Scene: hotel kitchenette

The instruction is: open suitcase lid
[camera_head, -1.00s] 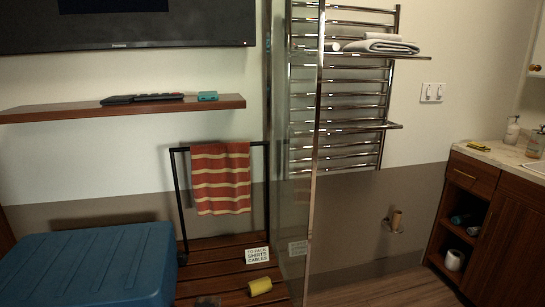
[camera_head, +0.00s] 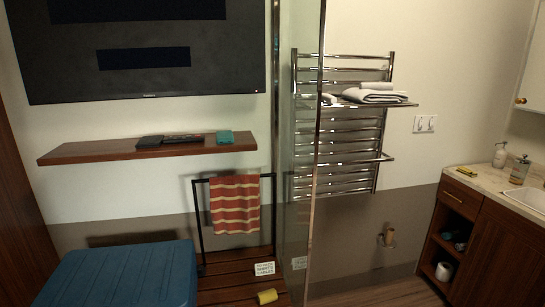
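A blue suitcase (camera_head: 125,277) with a ribbed top lies at the lower left of the head view, on or beside the slatted wooden rack. Its lid looks shut. Its front part is cut off by the bottom edge of the picture. Neither of my grippers shows in the view.
A black rail with a striped red towel (camera_head: 235,204) stands behind the wooden slats (camera_head: 230,292), which hold a sign (camera_head: 264,268) and a yellow item (camera_head: 267,296). A glass panel (camera_head: 300,170) stands right of them. A wooden shelf (camera_head: 100,154) hangs above the suitcase.

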